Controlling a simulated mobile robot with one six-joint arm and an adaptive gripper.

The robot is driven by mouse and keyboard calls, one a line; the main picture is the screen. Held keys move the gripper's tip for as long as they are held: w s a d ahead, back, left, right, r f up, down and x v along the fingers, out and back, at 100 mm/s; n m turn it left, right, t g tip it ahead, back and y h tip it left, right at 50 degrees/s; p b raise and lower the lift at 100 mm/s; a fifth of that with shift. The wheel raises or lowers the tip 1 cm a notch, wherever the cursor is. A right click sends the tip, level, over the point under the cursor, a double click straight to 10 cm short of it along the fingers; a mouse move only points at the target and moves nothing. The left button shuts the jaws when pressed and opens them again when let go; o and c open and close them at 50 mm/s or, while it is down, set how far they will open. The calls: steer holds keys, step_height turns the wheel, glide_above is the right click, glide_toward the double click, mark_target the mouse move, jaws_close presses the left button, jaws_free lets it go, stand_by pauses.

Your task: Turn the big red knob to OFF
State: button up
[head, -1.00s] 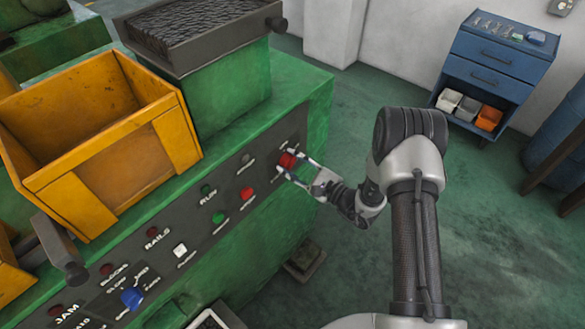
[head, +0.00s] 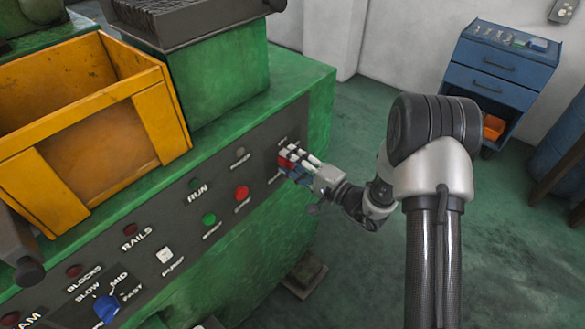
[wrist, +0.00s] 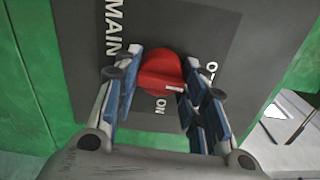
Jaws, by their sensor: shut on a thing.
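The big red knob (wrist: 158,70) sits on a dark plate at the right end of the machine's control panel. In the wrist view its white mark points to the right. The word MAIN (wrist: 114,28) stands on the left, the ON label (wrist: 160,106) is below the knob, and a label starting with O (wrist: 211,68) is partly hidden by the right finger. My gripper (wrist: 163,82) is shut on the knob, with a blue-padded finger on either side. In the head view the fingers partly cover the red knob (head: 284,158).
A yellow bin (head: 110,150) stands on the green machine. A blue drawer cabinet (head: 500,65) is at the back right, with open floor before it.

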steer(key=shift+n+b, duration=0.45)
steer(key=shift+n, duration=0.15)
steer(key=o, duration=1.1)
steer(key=v, duration=1.2)
steer(key=shift+a, duration=0.1)
